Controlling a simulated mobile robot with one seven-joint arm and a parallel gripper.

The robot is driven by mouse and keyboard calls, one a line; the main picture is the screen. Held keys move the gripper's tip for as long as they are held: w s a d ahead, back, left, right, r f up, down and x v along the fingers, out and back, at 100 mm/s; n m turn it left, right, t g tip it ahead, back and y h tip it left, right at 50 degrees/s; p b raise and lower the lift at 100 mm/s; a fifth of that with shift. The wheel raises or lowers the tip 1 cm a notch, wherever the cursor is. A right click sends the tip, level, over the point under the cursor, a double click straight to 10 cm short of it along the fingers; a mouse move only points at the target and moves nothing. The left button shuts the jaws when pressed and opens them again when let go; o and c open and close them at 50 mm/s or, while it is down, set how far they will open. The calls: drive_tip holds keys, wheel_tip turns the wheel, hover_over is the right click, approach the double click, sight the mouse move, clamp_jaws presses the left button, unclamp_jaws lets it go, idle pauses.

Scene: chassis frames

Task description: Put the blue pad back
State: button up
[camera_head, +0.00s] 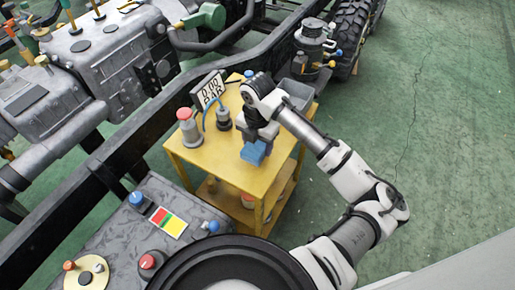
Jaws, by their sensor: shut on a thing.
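The blue pad (254,153) is a small blue block at the end of my gripper (258,142). My gripper points down over the yellow cart (192,158) and is shut on the pad. The pad shows below the dark fingers, over the front right part of the cart top. I cannot tell whether the pad touches the cart top or hangs just above it. The fingertips are partly hidden by the gripper body.
On the cart stand a red-capped grey canister (188,130), a gauge fitting with blue hose (223,119), a "0.00 BAR" display (209,91) and a grey bin (296,94). A dark chassis rail (118,142) runs behind. Green floor (440,130) is clear at right.

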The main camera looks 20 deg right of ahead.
sight(258, 150)
drive_tip(key=shift+f, duration=1.65)
drive_tip(key=shift+f, duration=0.15)
drive_tip(key=o, duration=0.9)
drive_tip(key=shift+o, duration=0.2)
wheel_tip(258, 150, up, 12)
drive_tip(key=shift+r+b, duration=0.2)
drive_tip(key=shift+b, duration=0.3)
